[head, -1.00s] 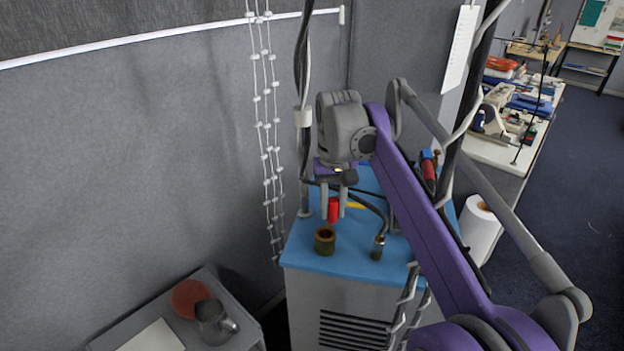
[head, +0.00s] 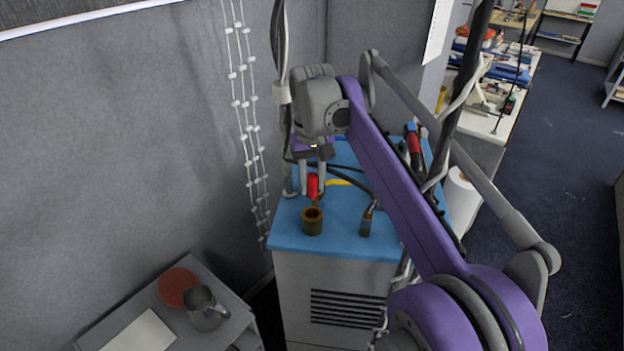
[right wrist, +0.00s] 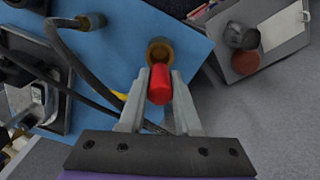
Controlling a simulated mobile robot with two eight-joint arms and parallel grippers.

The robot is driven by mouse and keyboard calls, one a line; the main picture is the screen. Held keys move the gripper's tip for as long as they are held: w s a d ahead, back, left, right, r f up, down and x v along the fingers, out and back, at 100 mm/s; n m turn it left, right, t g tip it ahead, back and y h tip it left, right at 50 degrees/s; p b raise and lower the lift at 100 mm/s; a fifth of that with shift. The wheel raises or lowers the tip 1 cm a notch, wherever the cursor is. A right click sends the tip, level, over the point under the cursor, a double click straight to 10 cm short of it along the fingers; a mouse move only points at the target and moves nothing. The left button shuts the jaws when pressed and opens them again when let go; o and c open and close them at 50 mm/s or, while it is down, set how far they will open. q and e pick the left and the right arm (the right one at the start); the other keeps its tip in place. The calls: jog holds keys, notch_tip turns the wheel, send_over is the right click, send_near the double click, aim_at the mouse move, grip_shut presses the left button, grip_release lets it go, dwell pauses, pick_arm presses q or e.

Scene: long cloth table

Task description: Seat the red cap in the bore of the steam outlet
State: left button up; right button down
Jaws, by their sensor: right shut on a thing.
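The red cap (head: 312,185) is held between the fingers of my right gripper (head: 313,188), which is shut on it above the blue top. It also shows in the right wrist view (right wrist: 160,84), between the two grey fingers. The steam outlet is a brass-brown ring-shaped fitting (head: 312,222) standing on the blue top, with its dark bore facing up. In the head view the cap is just above and slightly behind the outlet. In the right wrist view the outlet (right wrist: 160,46) lies just beyond the cap, its bore partly hidden. My left gripper is not in view.
The blue-topped cabinet (head: 345,240) carries a brass hose fitting (head: 366,222), black hoses and a red-handled part (head: 413,140). White beaded chains (head: 245,110) hang at left. A grey side table (head: 225,318) holds a metal jug (head: 205,308) and a red disc (head: 178,287).

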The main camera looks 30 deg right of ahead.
aim_at(313, 197)
jog(key=f+b, duration=0.1)
jog(key=f, duration=0.2)
jog(key=shift+s, duration=0.2)
jog(key=shift+f+b, duration=0.3)
jog(key=shift+f, duration=0.45)
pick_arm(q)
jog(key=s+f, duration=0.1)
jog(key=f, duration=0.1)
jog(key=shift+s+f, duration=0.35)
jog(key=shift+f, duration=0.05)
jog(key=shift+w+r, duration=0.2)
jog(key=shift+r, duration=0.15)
pick_arm(e)
jog(key=shift+w, duration=0.15)
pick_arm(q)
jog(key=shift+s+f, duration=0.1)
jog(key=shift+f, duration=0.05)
pick_arm(e)
jog(key=shift+f, duration=0.15)
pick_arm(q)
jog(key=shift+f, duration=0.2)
pick_arm(e)
jog(key=shift+f, duration=0.35)
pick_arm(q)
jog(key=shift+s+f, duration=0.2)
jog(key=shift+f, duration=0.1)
pick_arm(e)
jog(key=shift+f, duration=0.5)
jog(key=c, duration=0.5)
grip_release()
